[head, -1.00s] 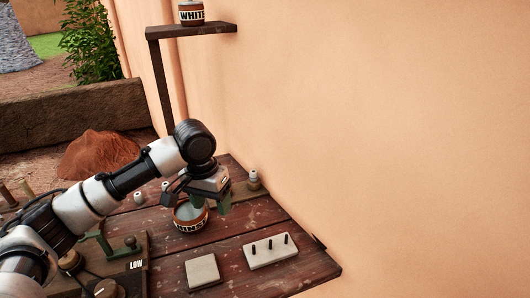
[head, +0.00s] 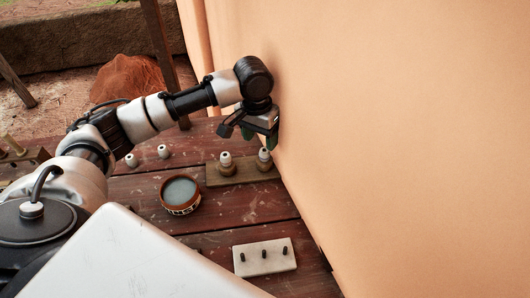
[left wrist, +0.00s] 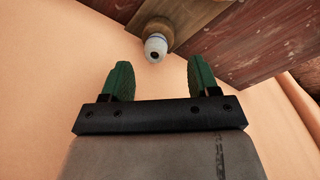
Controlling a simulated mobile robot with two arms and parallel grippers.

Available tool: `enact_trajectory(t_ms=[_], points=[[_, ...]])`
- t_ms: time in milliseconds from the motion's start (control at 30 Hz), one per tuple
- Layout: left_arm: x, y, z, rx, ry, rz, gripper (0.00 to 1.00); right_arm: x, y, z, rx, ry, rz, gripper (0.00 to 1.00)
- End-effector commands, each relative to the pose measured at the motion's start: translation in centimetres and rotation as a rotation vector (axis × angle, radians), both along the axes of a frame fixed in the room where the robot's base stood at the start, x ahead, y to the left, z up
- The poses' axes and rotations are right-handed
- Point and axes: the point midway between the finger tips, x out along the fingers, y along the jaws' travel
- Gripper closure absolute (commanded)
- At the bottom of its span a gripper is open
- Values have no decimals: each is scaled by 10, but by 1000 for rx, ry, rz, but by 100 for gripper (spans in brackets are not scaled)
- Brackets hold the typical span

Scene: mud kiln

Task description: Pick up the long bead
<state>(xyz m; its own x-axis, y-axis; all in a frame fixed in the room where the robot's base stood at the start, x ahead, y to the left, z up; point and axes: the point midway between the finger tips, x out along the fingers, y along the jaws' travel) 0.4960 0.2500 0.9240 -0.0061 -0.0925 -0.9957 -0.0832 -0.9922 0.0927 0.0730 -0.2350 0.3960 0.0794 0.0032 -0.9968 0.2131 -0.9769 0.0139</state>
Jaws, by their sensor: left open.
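Two pale beads stand on brown knobs on a wooden board (head: 214,178) by the wall: a left bead (head: 226,158) and a right bead (head: 264,154). Two small white beads lie farther left, a near one (head: 131,160) and a far one (head: 162,151). I cannot tell for sure which is the long bead. My left gripper (head: 260,139) is open and empty, just above the right bead. In the left wrist view a white bead with a bluish ring (left wrist: 155,47) shows beyond the gap between the green fingertips (left wrist: 158,68). My right gripper is out of view.
The orange wall (head: 400,120) rises close to the right of my left gripper. A bowl of greyish liquid (head: 180,192) stands in front of the board. A pale block with three dark pegs (head: 264,268) lies nearer. A dark post (head: 163,60) stands behind the table.

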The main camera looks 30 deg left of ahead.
Motion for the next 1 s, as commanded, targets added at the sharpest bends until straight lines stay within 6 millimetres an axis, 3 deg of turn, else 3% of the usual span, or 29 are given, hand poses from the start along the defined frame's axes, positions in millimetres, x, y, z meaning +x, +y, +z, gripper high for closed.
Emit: enact_trajectory(t_ms=[400, 667, 1000], points=[[-2, -10, -49, 1, 1, 0, 39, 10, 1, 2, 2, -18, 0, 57], [-2, -10, -53, 1, 0, -1, 39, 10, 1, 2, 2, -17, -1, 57], [-2, -10, -53, 1, 0, -1, 83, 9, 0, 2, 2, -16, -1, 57]])
